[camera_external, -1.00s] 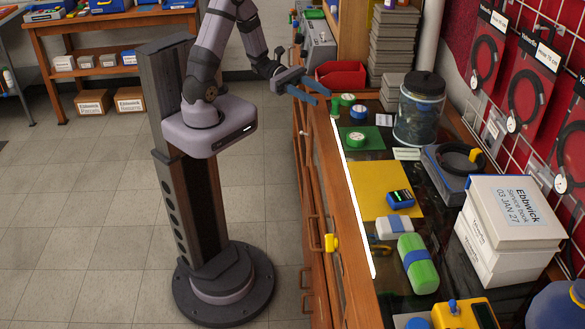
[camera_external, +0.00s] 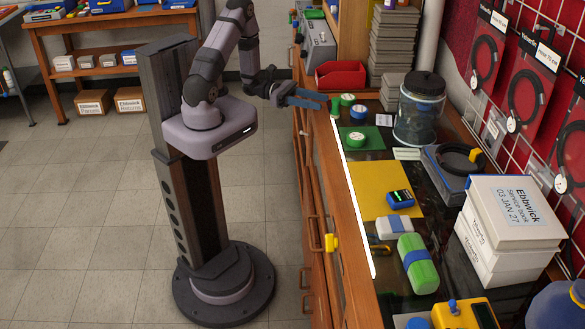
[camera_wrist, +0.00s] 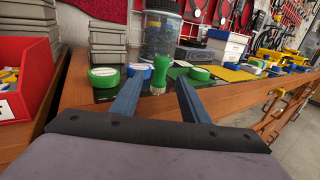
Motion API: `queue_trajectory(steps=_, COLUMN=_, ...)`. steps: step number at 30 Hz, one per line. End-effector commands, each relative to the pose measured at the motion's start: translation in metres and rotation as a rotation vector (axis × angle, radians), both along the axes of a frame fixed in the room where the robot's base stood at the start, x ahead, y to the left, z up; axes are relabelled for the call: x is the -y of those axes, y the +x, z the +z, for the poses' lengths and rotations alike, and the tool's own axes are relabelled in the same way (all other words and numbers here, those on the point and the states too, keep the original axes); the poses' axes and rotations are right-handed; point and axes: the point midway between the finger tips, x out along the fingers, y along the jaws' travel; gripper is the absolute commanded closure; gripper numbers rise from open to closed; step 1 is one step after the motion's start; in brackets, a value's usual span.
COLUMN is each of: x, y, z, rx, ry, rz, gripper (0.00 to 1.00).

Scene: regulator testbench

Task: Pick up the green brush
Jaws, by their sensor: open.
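The green brush (camera_wrist: 160,72) stands upright near the bench's edge, with a green knobbed handle above pale bristles. It also shows in the external view (camera_external: 335,106), close to the blue fingertips. My gripper (camera_external: 326,102) is open and empty, reaching roughly level towards the bench edge. In the wrist view, the two blue fingers of my gripper (camera_wrist: 161,80) lie left and right of the brush. The brush appears in the gap, towards the fingertips; I cannot tell whether it is between them or just beyond.
Green-and-white round tins (camera_wrist: 104,76) stand near the brush on both sides. A clear jar (camera_wrist: 162,34) is behind it. A red bin (camera_external: 341,75) and grey stacked trays (camera_external: 393,50) stand at the back. A yellow mat (camera_external: 380,190) lies further along the bench.

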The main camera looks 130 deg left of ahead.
Motion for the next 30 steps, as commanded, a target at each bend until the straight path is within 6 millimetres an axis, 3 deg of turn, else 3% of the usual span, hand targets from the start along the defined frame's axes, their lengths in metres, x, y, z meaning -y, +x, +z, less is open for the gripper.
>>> queue_trajectory(steps=16, x=-0.006, y=0.026, z=0.001, rx=0.0, ry=-0.001, rz=-0.003, gripper=0.59)
queue_trajectory(steps=24, x=-0.014, y=0.057, z=0.001, rx=0.0, ry=-0.001, rz=-0.005, gripper=0.59)
queue_trajectory(steps=30, x=-0.018, y=0.069, z=0.0, rx=-0.001, ry=-0.001, rz=-0.002, gripper=0.59)
